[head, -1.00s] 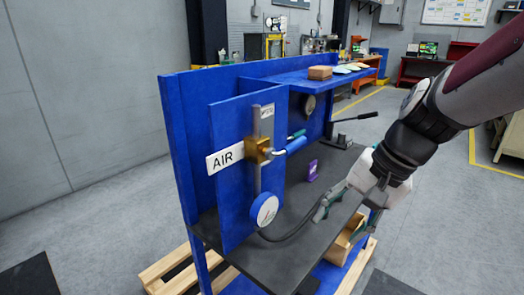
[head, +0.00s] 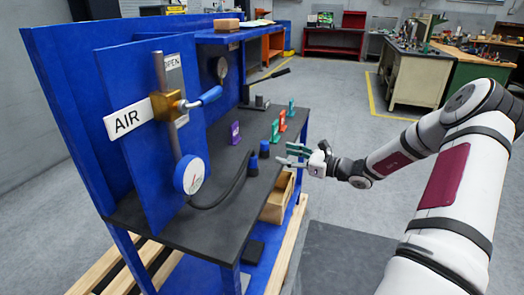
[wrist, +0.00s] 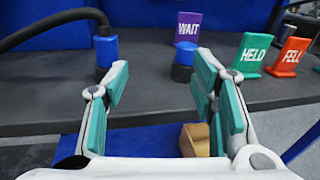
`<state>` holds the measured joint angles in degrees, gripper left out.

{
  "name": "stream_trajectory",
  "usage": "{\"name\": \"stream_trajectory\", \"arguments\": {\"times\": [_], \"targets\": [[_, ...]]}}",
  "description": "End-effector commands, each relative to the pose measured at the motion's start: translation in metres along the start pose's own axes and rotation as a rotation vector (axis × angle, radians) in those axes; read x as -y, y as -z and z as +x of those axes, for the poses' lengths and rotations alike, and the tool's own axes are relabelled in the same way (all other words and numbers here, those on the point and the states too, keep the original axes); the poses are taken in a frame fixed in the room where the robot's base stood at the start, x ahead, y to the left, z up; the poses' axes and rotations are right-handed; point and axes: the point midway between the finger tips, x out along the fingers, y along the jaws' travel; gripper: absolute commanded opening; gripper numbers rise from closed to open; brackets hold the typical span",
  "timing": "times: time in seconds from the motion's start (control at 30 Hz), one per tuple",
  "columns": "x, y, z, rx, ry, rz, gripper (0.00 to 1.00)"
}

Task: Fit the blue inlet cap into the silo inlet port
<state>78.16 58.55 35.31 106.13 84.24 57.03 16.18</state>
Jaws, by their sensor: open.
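No silo or port labelled as its inlet can be made out. Two small blue cylinders stand on the dark bench top. One, a plain blue cap-like piece (head: 264,149), stands free and also shows in the wrist view (wrist: 183,60), right of centre. The other, a blue fitting (head: 253,168), joins the black hose and shows left in the wrist view (wrist: 106,52). My gripper (head: 290,155) is open and empty, just off the bench's right edge in the head view. In the wrist view its fingers (wrist: 160,78) are spread, the free blue piece lying beyond the right finger.
WAIT (wrist: 187,27), HELD (wrist: 253,54) and FELL (wrist: 289,55) signs stand behind on the bench (head: 190,228). A gauge (head: 190,175), a brass valve (head: 168,105) and an AIR sign (head: 126,120) are on the blue panel. A wooden box (head: 278,203) sits below.

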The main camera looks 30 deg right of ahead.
Motion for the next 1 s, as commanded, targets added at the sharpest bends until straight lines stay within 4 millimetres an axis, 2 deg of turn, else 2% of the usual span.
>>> {"name": "stream_trajectory", "arguments": {"times": [0.03,0.1,0.23,0.6,1.0], "targets": [[0.011,0.009,-0.005,0.022,0.039,0.035,0.52],[0.021,0.014,-0.011,0.041,0.075,0.065,0.52],[0.03,0.017,-0.008,0.057,0.1,0.086,0.52],[0.035,0.014,0.056,0.054,0.099,0.085,0.52],[0.038,0.011,0.085,0.055,0.098,0.085,0.52]]}}
